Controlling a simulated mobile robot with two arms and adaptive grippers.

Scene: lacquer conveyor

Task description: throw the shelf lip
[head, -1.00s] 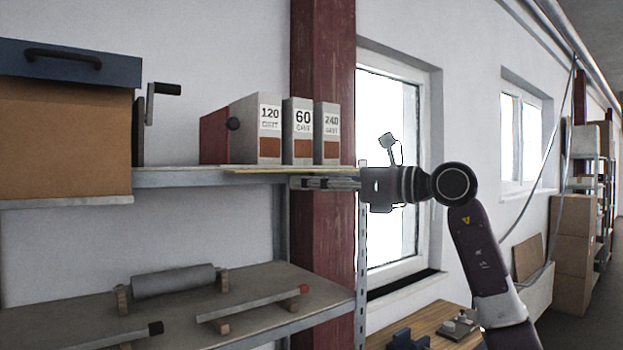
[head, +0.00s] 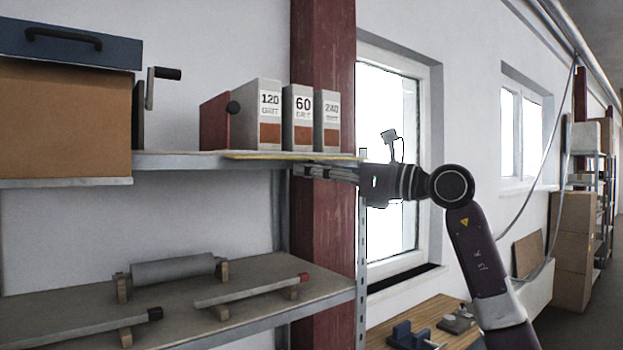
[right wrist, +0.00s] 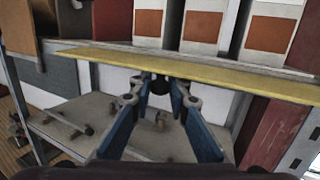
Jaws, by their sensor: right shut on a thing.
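The shelf lip looks to be the yellow strip (head: 290,157) along the front edge of the upper shelf. It runs straight across the right wrist view (right wrist: 200,73), just beyond my fingertips. My right gripper (head: 298,171) reaches in from the right at the shelf's front, just below the strip. In the right wrist view its blue fingers (right wrist: 160,88) come together on a small dark knob (right wrist: 160,86) under the strip. How the knob joins the strip is hidden. My left gripper is not in view.
Several grit boxes (head: 262,120) stand on the upper shelf just behind the strip. The lower shelf (head: 255,278) holds rollers on wooden supports. A red post (head: 322,60) stands behind the shelf. A bench (head: 420,320) with tools lies below right.

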